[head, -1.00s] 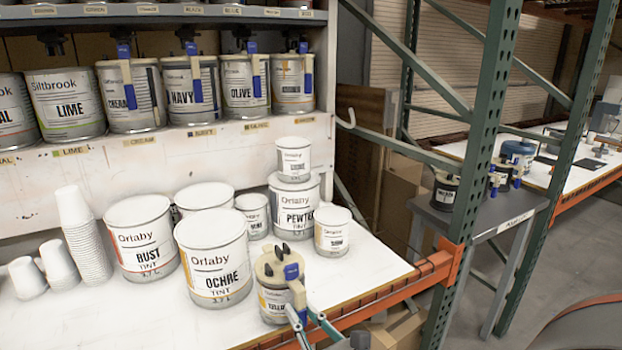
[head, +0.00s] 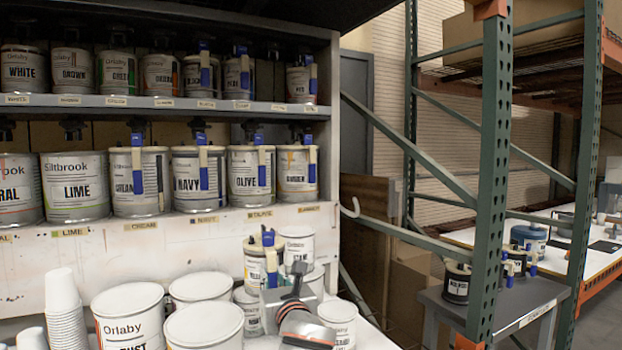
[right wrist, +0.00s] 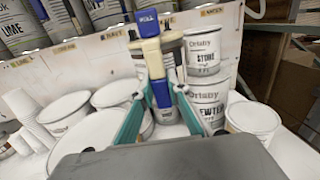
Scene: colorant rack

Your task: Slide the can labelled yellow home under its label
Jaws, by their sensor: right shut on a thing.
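The yellow can (head: 255,267) is a small white can with a cream and blue handle. My right gripper (head: 272,272) is shut on that handle and holds the can up in front of the rack, below the lower row of cans. In the right wrist view the teal fingers (right wrist: 160,92) close around the handle (right wrist: 153,60), which hides much of the can. The upper shelf (head: 225,105) has a gap between its two rightmost cans; the shelf label (head: 273,107) there is too small to read. My left gripper is not in view.
Below, the table holds the stone can (right wrist: 203,50) on the pewter can (right wrist: 208,100), the rust can (head: 128,312), other cans and a cup stack (head: 64,308). The lower row includes the olive can (head: 250,178). A green rack post (head: 492,180) stands right.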

